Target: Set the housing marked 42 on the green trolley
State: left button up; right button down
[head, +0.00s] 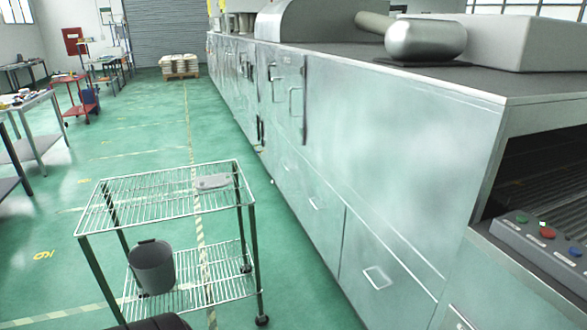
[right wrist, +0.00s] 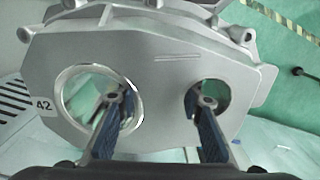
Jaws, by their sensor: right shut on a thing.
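The housing marked 42 (right wrist: 165,60) is a grey casting with two round holes, and it fills much of the right wrist view. Its label 42 (right wrist: 43,106) is on its left side. My right gripper (right wrist: 158,105) is shut on it, with one finger reaching into each hole, around the metal between them. The head view does not show the housing or either gripper. A two-shelf wire trolley (head: 105,213) with dark, greenish posts stands in front of me in the head view. Its colour is not clearly green.
A small grey part (head: 213,182) lies on the trolley's top shelf at the far right. A dark grey bucket (head: 152,266) stands on its lower shelf. A long metal machine (head: 390,160) runs along the right, with a button panel (head: 545,245). Open green floor lies to the left.

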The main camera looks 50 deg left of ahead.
aim_at(122, 201)
jog(key=k+j, duration=0.1)
jog(key=j, duration=1.1)
jog(key=k+j, duration=0.15)
jog(key=j, duration=0.2)
jog(key=k+j, duration=0.15)
jog(key=j, duration=0.2)
jog(key=k+j, duration=0.15)
jog(key=j, duration=0.2)
jog(key=k+j, duration=0.15)
jog(key=j, duration=0.2)
jog(key=k+j, duration=0.15)
jog(key=j, duration=0.25)
jog(key=k+j, duration=0.25)
jog(key=j, duration=0.2)
jog(key=k+j, duration=0.3)
jog(key=j, duration=0.15)
jog(key=k+j, duration=0.25)
jog(key=j, duration=0.25)
jog(key=k+j, duration=0.1)
jog(key=j, duration=0.25)
jog(key=k+j, duration=0.1)
jog(key=j, duration=0.3)
jog(key=k+j, duration=0.1)
jog(key=j, duration=0.25)
jog(key=k+j, duration=0.1)
jog(key=j, duration=0.65)
jog(key=k+z, duration=0.05)
